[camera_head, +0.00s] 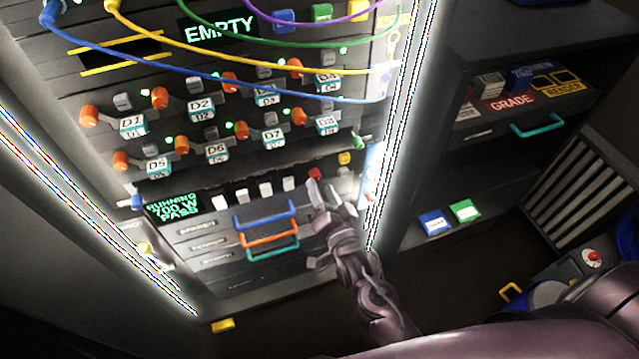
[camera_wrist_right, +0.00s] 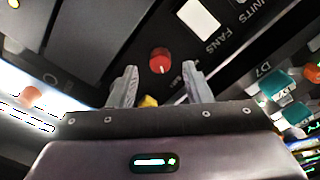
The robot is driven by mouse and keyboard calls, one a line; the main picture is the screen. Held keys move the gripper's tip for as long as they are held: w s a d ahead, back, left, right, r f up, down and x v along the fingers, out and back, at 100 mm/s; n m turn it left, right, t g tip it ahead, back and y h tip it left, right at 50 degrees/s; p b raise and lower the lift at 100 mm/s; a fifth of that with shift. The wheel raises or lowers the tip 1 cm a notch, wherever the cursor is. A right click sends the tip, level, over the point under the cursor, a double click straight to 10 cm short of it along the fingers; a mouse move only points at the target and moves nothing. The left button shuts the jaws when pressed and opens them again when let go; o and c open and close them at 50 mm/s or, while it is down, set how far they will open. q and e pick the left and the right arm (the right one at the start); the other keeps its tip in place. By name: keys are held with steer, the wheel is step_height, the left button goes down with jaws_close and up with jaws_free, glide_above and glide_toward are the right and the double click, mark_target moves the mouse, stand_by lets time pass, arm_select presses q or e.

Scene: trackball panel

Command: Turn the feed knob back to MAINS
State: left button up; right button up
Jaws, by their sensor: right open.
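A round red knob (camera_wrist_right: 160,60) sits on the dark panel in the right wrist view, with a small pale pointer mark on its face. In the head view the red knob (camera_head: 315,173) shows at the right end of a row of white switches. My right gripper (camera_wrist_right: 158,86) is open, with its two fingers apart on either side of the knob's line and the knob beyond the tips, not held. In the head view this gripper (camera_head: 328,195) is close to the panel, just below the knob. A MAINS label is not readable. My left gripper is out of view.
A yellow knob (camera_wrist_right: 150,101) is near the right gripper's fingers. White switches (camera_head: 265,187) and a lit display (camera_head: 173,207) are left of the red knob. Blue, orange and teal drawer handles (camera_head: 268,239) lie below. A bright strip (camera_head: 400,120) edges the rack on the right.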

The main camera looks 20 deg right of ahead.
mark_target(315, 176)
steer(key=shift+w, duration=1.25)
jaws_close()
